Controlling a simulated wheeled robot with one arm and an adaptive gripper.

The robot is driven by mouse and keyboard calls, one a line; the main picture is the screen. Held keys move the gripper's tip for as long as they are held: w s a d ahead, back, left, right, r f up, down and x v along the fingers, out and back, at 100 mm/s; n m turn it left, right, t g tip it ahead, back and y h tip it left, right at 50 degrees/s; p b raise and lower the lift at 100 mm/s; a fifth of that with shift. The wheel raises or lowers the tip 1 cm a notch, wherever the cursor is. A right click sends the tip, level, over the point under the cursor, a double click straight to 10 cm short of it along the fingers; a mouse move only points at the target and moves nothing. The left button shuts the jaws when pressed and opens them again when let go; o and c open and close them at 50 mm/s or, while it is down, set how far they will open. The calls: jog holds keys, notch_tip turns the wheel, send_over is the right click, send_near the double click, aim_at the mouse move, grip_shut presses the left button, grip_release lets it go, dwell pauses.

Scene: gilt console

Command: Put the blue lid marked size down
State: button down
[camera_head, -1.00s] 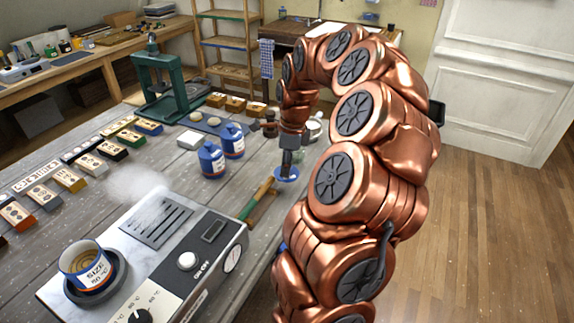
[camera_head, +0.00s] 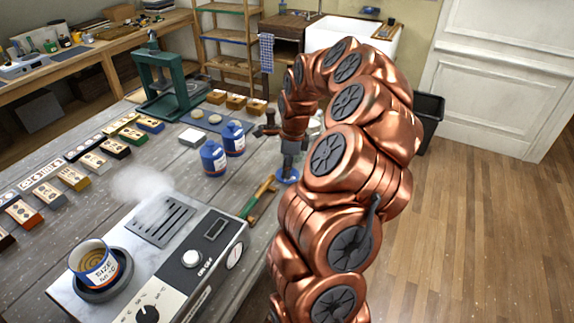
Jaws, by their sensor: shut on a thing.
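My gripper (camera_head: 290,165) points down at the right side of the grey workbench (camera_head: 170,172), beyond a wood-handled tool. It is shut on a round blue lid (camera_head: 288,177), seen at the fingertips, low over the bench. I cannot tell whether the lid touches the bench top, and any marking on it is too small to read. An open blue-and-white pot marked SIZE (camera_head: 98,271), with brown contents, sits in a dark round holder on the heating unit at the lower left. My copper arm hides the bench to the right of the gripper.
The steaming heating unit (camera_head: 190,225) stands at front left. A green-ended wooden tool (camera_head: 262,194) lies just before the lid. Two blue bottles (camera_head: 214,158) (camera_head: 233,138) stand to its left. A green press (camera_head: 165,85) and rows of small blocks (camera_head: 75,178) are farther off.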

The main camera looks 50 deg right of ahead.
jog(key=shift+f+b, duration=0.2)
jog(key=shift+b, duration=0.1)
jog(key=c, duration=0.9)
grip_release()
jog(key=shift+c, duration=0.2)
jog(key=shift+r, duration=0.1)
notch_tip(320, 180, up, 12)
jog(key=s+d+b, duration=0.1)
jog(key=b, duration=0.1)
jog(key=shift+b, duration=0.3)
